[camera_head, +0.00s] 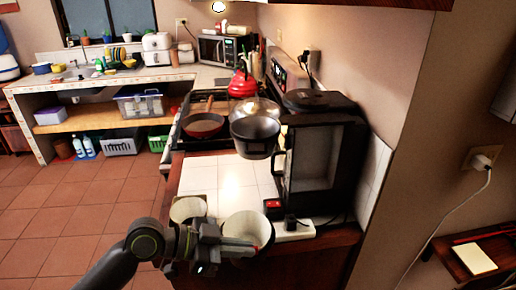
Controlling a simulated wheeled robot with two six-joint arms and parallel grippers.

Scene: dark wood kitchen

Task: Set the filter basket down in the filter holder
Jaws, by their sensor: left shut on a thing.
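My left gripper (226,244) is at the bottom centre of the head view, at the near end of the counter. It is shut on a white, round, open-topped vessel that looks like the filter basket (247,225); one finger crosses its front wall. The basket's mouth faces up, slightly tilted. A dark round bowl that looks like the filter holder (255,136) stands out to the left of the black coffee maker (318,155), farther back than the basket and apart from it. The holder's inside shows from above. My right gripper is not in view.
Another whitish cup-like vessel (188,208) stands just left of the basket, close to my gripper. White tiled counter (225,180) lies clear between basket and holder. A power strip (292,231) lies at right. The stove with a pan (203,125) and a red kettle (242,85) is behind.

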